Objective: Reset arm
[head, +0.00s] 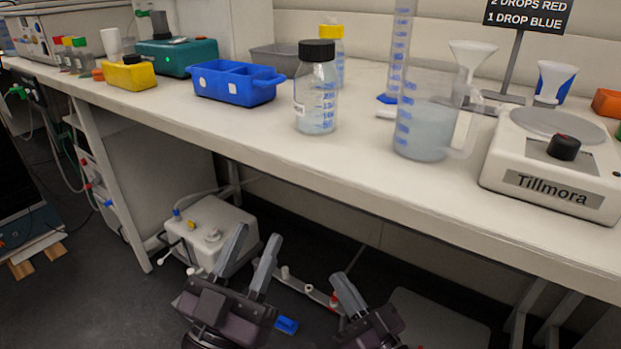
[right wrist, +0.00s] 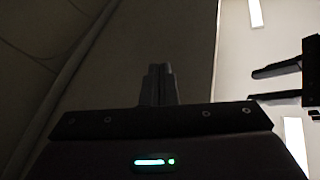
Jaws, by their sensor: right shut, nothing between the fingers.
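My left gripper (head: 258,236) is in front of and below the bench edge in the head view. Its two grey fingers are apart with nothing between them. My right gripper (head: 341,277) is to the right of it and slightly lower, also below the bench top. Its fingers are together and hold nothing. In the right wrist view the right gripper's closed fingers (right wrist: 159,70) point up, and the left gripper's dark fingers (right wrist: 262,84) show at the right edge. Both grippers are apart from the bench and from each other.
The white bench (head: 390,190) carries a black-capped bottle (head: 317,95), a beaker (head: 425,130), a blue tray (head: 235,84) and a Tillmora device (head: 552,184). A white canister (head: 208,232) stands on the floor under the bench. A blue piece (head: 286,325) lies near my left gripper.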

